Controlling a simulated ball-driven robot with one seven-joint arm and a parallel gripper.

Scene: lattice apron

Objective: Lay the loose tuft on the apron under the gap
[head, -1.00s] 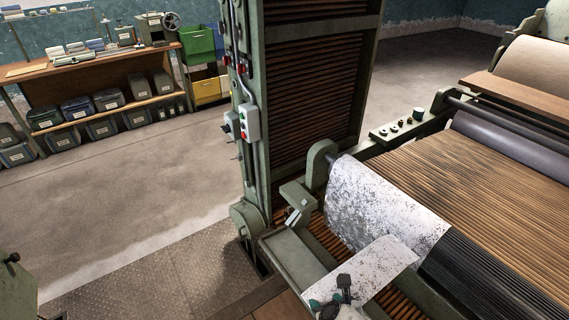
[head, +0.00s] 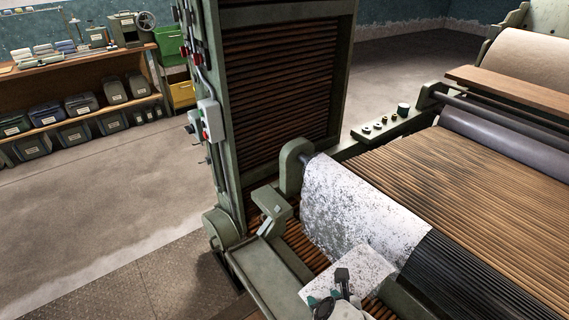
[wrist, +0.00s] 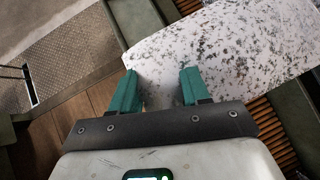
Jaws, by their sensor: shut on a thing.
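My gripper (head: 342,277) is at the bottom of the head view, over the flat pale end of the white, dark-speckled sheet (head: 352,205). In the wrist view its two teal fingers (wrist: 161,82) stand apart, closed on pale material. I take this to be the loose tuft, but its outline does not stand out from the white sheet (wrist: 225,45) behind it. The slatted wooden apron (head: 450,190) runs off to the right of the sheet. I cannot pick out the gap for certain among the dark speckles.
A green machine column (head: 275,90) with slats stands behind the sheet. A green bracket (head: 272,205) rises left of it. A dark ribbed roller (head: 465,275) lies to the right. A workbench with bins (head: 75,105) is far left. The floor (head: 95,205) between is clear.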

